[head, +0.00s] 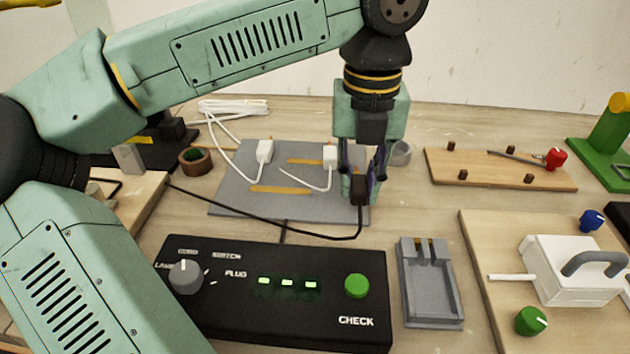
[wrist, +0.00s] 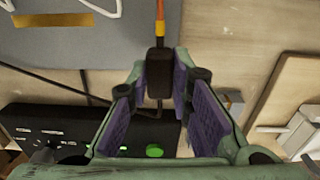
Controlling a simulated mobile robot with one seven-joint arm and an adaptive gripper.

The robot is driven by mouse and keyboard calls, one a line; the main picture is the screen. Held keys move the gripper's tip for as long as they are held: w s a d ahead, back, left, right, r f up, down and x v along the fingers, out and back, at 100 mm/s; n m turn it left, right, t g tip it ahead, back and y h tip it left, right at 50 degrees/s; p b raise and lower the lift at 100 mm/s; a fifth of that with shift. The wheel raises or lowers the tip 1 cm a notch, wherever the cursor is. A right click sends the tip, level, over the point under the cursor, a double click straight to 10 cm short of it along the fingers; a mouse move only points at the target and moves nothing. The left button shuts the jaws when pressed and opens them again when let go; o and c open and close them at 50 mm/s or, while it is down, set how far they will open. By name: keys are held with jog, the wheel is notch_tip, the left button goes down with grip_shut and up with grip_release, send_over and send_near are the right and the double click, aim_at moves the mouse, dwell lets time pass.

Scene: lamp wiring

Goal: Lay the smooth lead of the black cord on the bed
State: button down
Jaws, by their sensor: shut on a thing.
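My gripper (head: 362,178) points down over the right edge of the grey mat and is shut on the black block (head: 359,190) at the end of the black cord (head: 270,220). Whether the lead is smooth cannot be made out. A grey bed-like block (head: 433,305) with a recess and two brass contacts (head: 431,250) stands to the right of the black control box, apart from the gripper.
The black control box (head: 270,322) has a knob, green lights and a green button (head: 357,286). White leads (head: 264,152) lie on the grey mat (head: 235,197). A wooden board (head: 480,300) with a white box is at right; a pegged board (head: 480,172) is behind it.

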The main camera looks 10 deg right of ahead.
jog(key=shift+s+d, duration=0.3)
jog(key=shift+d, duration=0.6)
jog(key=p, duration=0.4)
send_over(253, 206)
jog(key=shift+d+r, duration=0.1)
jog(key=shift+d, duration=0.25)
jog(key=f, duration=0.1)
jog(key=a+f+p, duration=0.1)
jog(key=shift+f, duration=0.35)
jog(key=shift+d+f, duration=0.1)
jog(key=shift+f, duration=0.4)
